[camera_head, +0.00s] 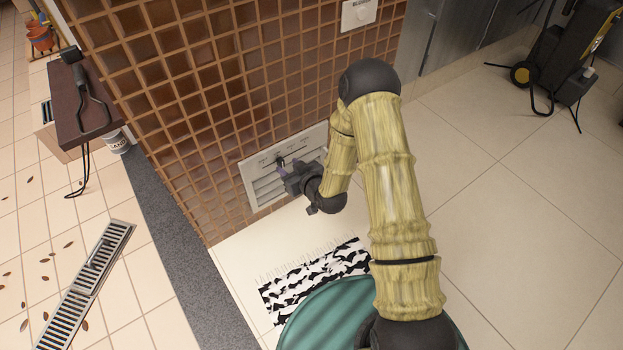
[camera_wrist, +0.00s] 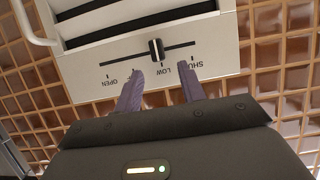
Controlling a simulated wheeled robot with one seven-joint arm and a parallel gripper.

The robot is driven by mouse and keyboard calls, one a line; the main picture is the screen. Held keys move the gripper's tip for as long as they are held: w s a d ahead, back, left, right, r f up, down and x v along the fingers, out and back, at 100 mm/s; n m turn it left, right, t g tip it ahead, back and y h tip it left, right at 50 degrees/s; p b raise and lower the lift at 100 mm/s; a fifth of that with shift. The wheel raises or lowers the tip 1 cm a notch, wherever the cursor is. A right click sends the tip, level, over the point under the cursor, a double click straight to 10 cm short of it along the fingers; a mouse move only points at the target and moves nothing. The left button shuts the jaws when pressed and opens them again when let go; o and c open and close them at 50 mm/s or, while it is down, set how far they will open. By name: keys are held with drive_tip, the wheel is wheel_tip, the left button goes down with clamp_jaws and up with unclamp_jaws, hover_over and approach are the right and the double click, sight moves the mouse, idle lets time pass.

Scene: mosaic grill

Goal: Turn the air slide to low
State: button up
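The air slide is a dark knob (camera_wrist: 156,48) on a horizontal slot in a white vent panel, which also shows in the head view (camera_head: 258,190). The knob stands between OPEN and LOW, nearer LOW. My gripper (camera_wrist: 161,88) is open and empty, its two purple-grey fingers apart just below the slot in the wrist view, one on each side of the knob's line. The fingers show no contact with the knob. In the head view my gripper (camera_head: 283,172) is close to the panel.
A brown tiled wall (camera_head: 170,80) surrounds the panel. A black-and-white mat (camera_head: 315,283) lies on the floor below. A brown shelf (camera_head: 72,105) is at the left, and a black wheeled machine (camera_head: 570,55) stands at the upper right.

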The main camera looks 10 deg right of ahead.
drive_tip(key=p+v, duration=0.4)
drive_tip(key=v, duration=0.9)
drive_tip(key=shift+d, duration=0.25)
drive_tip(key=shift+s, duration=0.15)
drive_tip(key=d+r+m+g+h+p, duration=0.1)
drive_tip(key=d+r+g+h+p, duration=0.45)
drive_tip(key=r, duration=0.85)
drive_tip(key=s+d+r+m+g+p, duration=0.1)
drive_tip(key=s+r+m+g+p, duration=0.1)
drive_tip(key=s+r, duration=0.4)
drive_tip(key=s+d+r+m+g+p, duration=0.1)
drive_tip(key=s+d+r+m+p, duration=0.1)
drive_tip(key=s+r, duration=0.3)
wheel_tip(320, 180, up, 4)
drive_tip(key=shift+s+d+r+m+g+h+p, duration=0.15)
drive_tip(key=shift+s+d+m+g+h+p, duration=0.25)
drive_tip(key=shift+p, duration=0.25)
drive_tip(key=shift+a, duration=0.15)
